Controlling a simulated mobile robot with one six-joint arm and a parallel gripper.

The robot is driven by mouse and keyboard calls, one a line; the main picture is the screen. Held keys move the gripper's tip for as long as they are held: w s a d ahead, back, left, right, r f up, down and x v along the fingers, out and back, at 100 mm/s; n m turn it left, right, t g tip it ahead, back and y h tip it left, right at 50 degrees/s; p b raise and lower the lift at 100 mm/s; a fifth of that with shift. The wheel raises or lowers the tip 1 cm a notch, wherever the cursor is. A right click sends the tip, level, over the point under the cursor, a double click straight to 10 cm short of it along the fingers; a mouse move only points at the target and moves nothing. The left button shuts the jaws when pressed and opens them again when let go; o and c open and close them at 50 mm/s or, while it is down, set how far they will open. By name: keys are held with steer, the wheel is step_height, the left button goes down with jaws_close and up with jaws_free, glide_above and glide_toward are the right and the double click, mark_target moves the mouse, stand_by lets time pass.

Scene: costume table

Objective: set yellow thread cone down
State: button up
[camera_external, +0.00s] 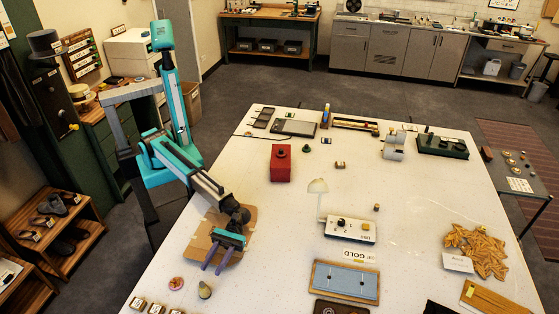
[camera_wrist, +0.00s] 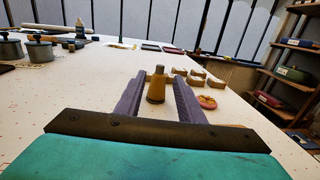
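In the wrist view (camera_wrist: 157,82) gaps show between the cone and both fingers, and nothing is held.
A round pink-red item (camera_external: 176,283) lies left of the cone. Several small labelled blocks (camera_external: 139,303) sit at the table's front left corner. A brown cardboard sheet (camera_external: 200,243) lies under my gripper. A white lamp box (camera_external: 350,230) and a blue-topped tray (camera_external: 345,283) stand to the right.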

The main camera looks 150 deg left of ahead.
mark_target(203, 289)
steer(key=shift+b+x, duration=0.4)
steer(key=shift+x, duration=2.3)
jaws_close()
